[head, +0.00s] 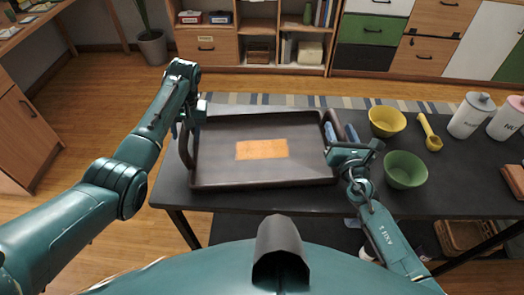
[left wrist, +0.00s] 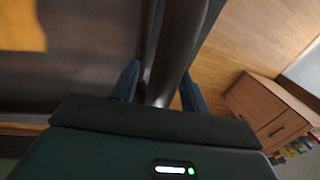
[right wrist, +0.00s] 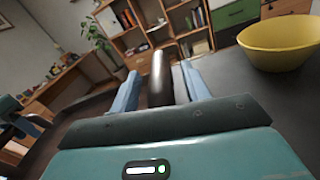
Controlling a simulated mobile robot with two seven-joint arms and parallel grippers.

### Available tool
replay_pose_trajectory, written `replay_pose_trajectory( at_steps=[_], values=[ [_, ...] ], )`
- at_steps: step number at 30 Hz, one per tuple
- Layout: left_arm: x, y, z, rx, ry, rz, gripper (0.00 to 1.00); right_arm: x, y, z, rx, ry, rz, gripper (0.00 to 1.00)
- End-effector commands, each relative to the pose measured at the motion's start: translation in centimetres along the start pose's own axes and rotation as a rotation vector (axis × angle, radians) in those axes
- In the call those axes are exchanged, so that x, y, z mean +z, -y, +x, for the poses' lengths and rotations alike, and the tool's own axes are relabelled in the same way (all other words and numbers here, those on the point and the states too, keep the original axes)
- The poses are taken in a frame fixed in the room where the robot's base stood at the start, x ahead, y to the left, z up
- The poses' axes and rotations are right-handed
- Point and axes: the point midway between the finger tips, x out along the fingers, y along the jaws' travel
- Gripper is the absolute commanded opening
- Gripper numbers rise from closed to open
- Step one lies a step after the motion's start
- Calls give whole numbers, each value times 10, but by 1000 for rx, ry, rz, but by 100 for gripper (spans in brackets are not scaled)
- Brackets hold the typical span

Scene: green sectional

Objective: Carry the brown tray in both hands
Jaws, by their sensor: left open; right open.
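The brown tray (head: 215,127) lies on a dark table, with an orange-tan rectangle (head: 262,149) in its middle. My left gripper (head: 183,130) is at the tray's left handle. In the left wrist view its open fingers (left wrist: 160,85) stand on either side of the dark handle bar (left wrist: 172,50). My right gripper (head: 343,133) is at the tray's right handle (head: 330,124). In the right wrist view its open fingers (right wrist: 158,88) stand on either side of the handle bar (right wrist: 160,75). Whether any finger touches a bar, I cannot tell.
To the right on the table (head: 440,190) stand a yellow bowl (head: 387,121), a green bowl (head: 405,169), a yellow scoop (head: 430,133) and two lidded canisters (head: 470,115). Shelves (head: 260,40) and cabinets stand behind. A wooden desk (head: 25,135) stands at the left, with open floor between.

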Motion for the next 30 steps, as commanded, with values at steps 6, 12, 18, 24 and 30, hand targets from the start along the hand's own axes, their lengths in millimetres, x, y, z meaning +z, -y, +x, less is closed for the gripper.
replay_pose_trajectory(
  at_steps=[6,12,18,24,30],
  values=[
    [-1,0,-17,1,-5,0,45,0,0,0,1,-1,-1,47],
    [-1,0,-59,2,-5,0,45,-1,0,0,1,-1,-1,47],
    [-1,1,-98,-1,-5,0,45,-1,0,0,1,-1,-1,47],
    [-1,0,-117,-1,-2,1,45,-1,0,-1,1,-1,-1,47],
    [0,0,-120,0,1,-1,45,-2,0,-19,1,-3,1,47]
  ],
)
